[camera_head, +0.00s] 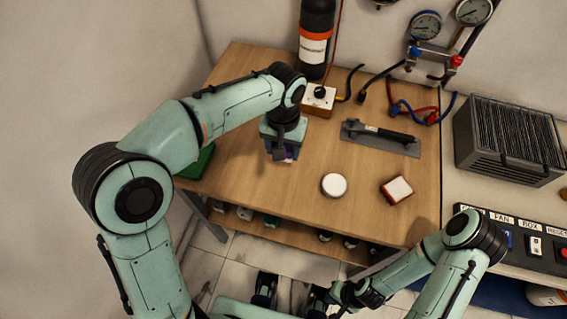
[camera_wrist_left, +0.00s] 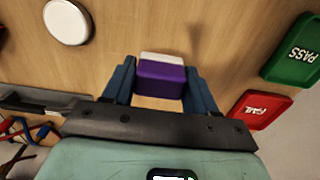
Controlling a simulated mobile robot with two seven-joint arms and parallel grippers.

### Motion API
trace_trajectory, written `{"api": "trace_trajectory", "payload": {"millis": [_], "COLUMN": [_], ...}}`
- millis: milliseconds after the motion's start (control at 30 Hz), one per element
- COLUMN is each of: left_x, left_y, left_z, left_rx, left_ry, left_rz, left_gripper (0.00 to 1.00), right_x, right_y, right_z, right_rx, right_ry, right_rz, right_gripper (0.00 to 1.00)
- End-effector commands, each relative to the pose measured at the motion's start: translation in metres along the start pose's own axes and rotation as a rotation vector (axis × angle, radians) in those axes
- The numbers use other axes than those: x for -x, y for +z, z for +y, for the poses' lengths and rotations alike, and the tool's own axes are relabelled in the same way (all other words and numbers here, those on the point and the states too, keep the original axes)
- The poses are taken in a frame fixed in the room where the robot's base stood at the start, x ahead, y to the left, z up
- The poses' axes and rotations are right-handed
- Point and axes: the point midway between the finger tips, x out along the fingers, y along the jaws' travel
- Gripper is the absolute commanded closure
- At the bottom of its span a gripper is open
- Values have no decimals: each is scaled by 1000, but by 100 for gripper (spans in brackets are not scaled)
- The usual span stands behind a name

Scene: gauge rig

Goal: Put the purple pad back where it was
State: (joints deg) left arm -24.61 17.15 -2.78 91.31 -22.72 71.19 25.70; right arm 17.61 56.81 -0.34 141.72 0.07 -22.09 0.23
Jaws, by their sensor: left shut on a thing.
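The purple pad (camera_wrist_left: 162,79) is a small block with a white layer along one side. In the left wrist view it sits between the two blue fingers of my left gripper (camera_wrist_left: 161,88), which is shut on it. In the head view my left gripper (camera_head: 284,152) points down over the left-middle of the wooden table, and only a sliver of purple (camera_head: 290,154) shows. I cannot tell for sure whether the pad touches the table. My right gripper (camera_head: 345,296) is low in the head view, off the table's front edge; its fingers are too unclear to read.
On the table (camera_head: 300,210) are a white round disc (camera_head: 334,185), a red-and-white block (camera_head: 397,190), a grey plate with a black-handled tool (camera_head: 380,138) and a dial box (camera_head: 318,99). Green PASS (camera_wrist_left: 292,50) and red FAIL (camera_wrist_left: 258,110) trays lie near the left edge.

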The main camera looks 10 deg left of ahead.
Motion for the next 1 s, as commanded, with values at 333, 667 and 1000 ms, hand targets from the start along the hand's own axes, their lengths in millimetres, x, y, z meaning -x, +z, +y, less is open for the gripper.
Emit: {"api": "trace_trajectory", "payload": {"millis": [333, 667, 1000], "left_x": [-42, -72, -76], "left_y": [0, 0, 0], "left_z": [0, 0, 0], "left_rx": [-2, -1, -1], "left_ry": [-1, 1, 0], "left_rz": [-2, 1, 1], "left_gripper": [71, 71, 36], "right_x": [-6, -10, -12], "right_y": [0, 1, 1], "right_z": [2, 4, 5], "right_rx": [0, -1, -1], "right_ry": [1, 1, 1], "right_rz": [-2, -3, -4], "right_gripper": [100, 100, 100]}}
